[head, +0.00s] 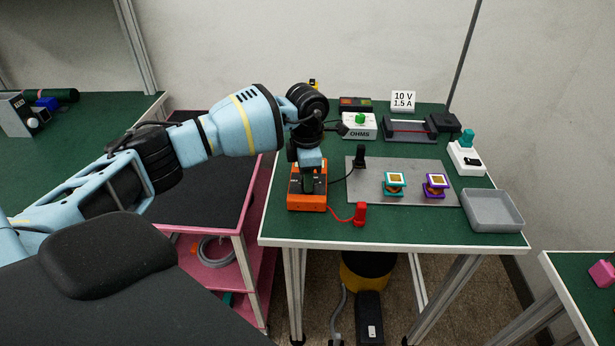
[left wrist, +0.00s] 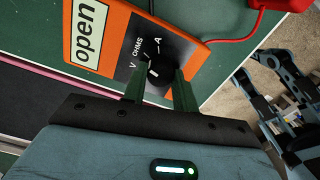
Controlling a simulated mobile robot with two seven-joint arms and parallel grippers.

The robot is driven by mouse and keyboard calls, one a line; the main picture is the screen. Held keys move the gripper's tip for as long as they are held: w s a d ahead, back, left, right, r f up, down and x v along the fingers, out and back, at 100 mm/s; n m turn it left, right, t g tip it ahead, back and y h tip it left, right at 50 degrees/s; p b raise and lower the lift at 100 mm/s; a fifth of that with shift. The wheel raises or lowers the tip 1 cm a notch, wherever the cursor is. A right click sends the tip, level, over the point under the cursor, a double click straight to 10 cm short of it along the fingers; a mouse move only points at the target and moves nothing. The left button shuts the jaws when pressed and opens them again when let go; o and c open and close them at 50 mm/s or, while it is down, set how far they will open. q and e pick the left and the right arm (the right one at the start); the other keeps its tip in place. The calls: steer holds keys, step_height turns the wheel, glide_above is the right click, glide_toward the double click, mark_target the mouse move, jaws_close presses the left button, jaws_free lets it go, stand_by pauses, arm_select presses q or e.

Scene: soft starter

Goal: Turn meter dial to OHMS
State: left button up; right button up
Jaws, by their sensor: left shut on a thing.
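The orange meter (head: 307,201) stands at the left front of the green-topped table. In the left wrist view its orange face (left wrist: 118,35) carries a white display reading "open" (left wrist: 86,34). Its black dial knob (left wrist: 160,73) is ringed by the marks V, OHMS and A. A small white mark shows on the knob, but I cannot tell for certain which label it points to. My left gripper (head: 313,178) reaches down over the meter. Its green fingers, also in the left wrist view (left wrist: 158,90), are shut on the dial knob, one on each side.
A red probe (head: 360,213) and a black probe (head: 360,156) are wired near the meter. A grey plate (head: 420,199) bears two small coil-like parts. Behind stands a white box marked OHMS (head: 359,133); a grey tray (head: 492,212) sits at the right.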

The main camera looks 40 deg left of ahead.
arm_select(q)
steer(key=shift+m, duration=0.7)
steer(key=o, duration=1)
steer(key=shift+r, duration=0.25)
step_height(320, 180, up, 6)
steer(key=shift+r, duration=0.7)
